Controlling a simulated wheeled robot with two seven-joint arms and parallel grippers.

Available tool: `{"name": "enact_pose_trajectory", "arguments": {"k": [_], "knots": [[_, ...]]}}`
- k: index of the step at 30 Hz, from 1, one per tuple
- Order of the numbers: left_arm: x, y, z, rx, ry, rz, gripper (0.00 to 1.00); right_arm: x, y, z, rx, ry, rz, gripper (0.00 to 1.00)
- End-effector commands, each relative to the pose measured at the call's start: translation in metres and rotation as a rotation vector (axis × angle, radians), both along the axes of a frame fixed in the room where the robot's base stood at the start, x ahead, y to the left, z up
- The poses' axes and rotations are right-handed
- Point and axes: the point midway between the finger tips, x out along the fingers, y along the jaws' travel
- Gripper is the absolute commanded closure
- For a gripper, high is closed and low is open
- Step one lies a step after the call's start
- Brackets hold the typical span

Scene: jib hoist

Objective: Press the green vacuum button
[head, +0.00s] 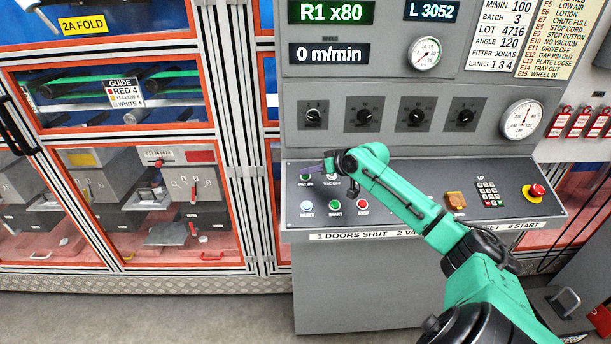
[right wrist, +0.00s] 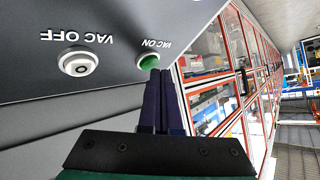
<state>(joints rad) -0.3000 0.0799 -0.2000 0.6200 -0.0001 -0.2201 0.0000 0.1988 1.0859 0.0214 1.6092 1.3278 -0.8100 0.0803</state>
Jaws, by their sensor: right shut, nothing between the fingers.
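The green vacuum button, labelled VAC ON, shows in the right wrist view (right wrist: 149,62) and at the left end of the sloping console in the head view (head: 305,177). My right gripper (head: 318,168) is shut and empty, over the console's upper left corner. In the right wrist view its dark purple fingertips (right wrist: 160,74) are right by the green button and cover part of its edge. I cannot tell whether they touch it. The white VAC OFF button (right wrist: 78,63) sits beside it. My left gripper is not in view.
Below on the console (head: 400,224) are a white reset button (head: 307,206), a green start button (head: 335,205) and a red stop button (head: 363,205). A red emergency stop (head: 537,190) is at the right end. A glazed orange-framed cabinet (head: 215,85) stands to the left.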

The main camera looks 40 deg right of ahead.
Motion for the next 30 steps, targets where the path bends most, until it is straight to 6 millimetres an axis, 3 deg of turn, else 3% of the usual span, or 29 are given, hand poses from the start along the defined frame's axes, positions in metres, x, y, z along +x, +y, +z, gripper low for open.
{"name": "enact_pose_trajectory", "arguments": {"k": [30], "knots": [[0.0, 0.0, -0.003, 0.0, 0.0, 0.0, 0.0, 0.003, -0.003, -0.011, 0.001, 0.002, 0.0, 1.0]]}}
